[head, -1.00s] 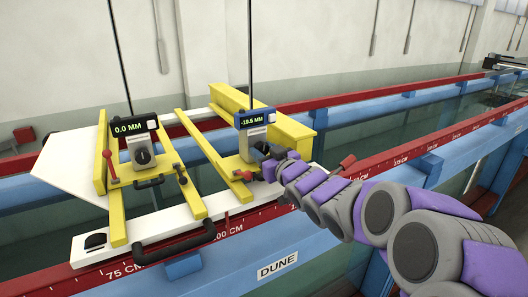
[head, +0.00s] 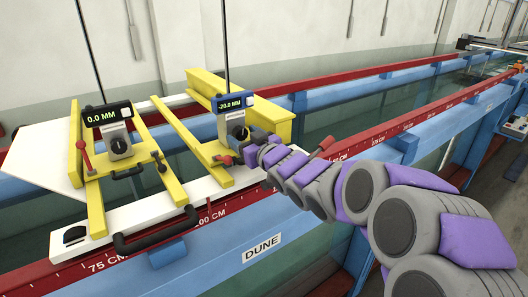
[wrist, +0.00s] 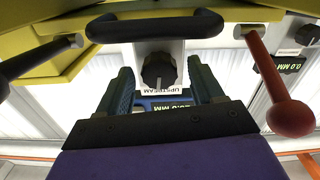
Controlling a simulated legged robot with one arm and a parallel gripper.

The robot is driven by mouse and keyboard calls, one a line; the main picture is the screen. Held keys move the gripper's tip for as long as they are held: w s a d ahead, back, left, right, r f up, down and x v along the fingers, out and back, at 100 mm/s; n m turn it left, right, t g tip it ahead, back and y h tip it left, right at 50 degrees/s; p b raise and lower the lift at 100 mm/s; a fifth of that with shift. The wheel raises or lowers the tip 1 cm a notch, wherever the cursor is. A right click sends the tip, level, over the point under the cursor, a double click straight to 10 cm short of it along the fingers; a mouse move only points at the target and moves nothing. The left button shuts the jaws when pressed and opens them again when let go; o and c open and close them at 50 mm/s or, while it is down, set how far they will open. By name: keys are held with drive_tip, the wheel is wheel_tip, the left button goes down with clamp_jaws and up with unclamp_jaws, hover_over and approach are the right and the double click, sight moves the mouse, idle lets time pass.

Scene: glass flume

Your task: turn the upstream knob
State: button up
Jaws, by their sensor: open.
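The upstream knob (wrist: 159,70) is a dark ridged dial on a pale plate, above an upside-down UPSTREAM label in the wrist view. My gripper (wrist: 161,80) is open, with one finger on each side of the knob and a gap to it visible. In the head view my gripper (head: 254,143) is at the right gauge, partly covering the knob (head: 240,133). The blue-framed display (head: 236,102) above it reads -20.0 MM. The left gauge's black-framed display (head: 104,114) reads 0.0 MM, with its own dark knob (head: 118,146) below.
Yellow carriage frames (head: 184,135) stand on a white plate (head: 140,217) across the flume's rails. A black handle (wrist: 155,25) and a red-knobbed lever (wrist: 290,115) are close around my gripper. A long black handle (head: 155,236) is at the carriage's front.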

drive_tip(key=b+v, duration=0.1)
drive_tip(key=v, duration=1.5)
drive_tip(key=shift+d, duration=0.2)
drive_tip(key=shift+s, duration=0.1)
drive_tip(key=s+d+f+m+g+h+b, duration=0.2)
drive_tip(key=s+d+f+h+b, duration=0.15)
drive_tip(key=f, duration=0.45)
drive_tip(key=s+d+f+m+g+h+b, duration=0.2)
drive_tip(key=s+d+f+g+h+b, duration=0.15)
drive_tip(key=f, duration=0.55)
drive_tip(key=s+d+f+m+g+h+b, duration=0.1)
drive_tip(key=s+d+f+g+h+b, duration=0.2)
drive_tip(key=f, duration=0.5)
drive_tip(key=s+f+m+g+b, duration=0.1)
drive_tip(key=s+f+g+b, duration=0.2)
drive_tip(key=s, duration=1)
drive_tip(key=s+f+m+g+b, duration=0.2)
drive_tip(key=s+f+g+b, duration=0.2)
drive_tip(key=s+f, duration=0.5)
drive_tip(key=s+g, duration=0.1)
drive_tip(key=s, duration=0.3)
drive_tip(key=shift+a, duration=0.2)
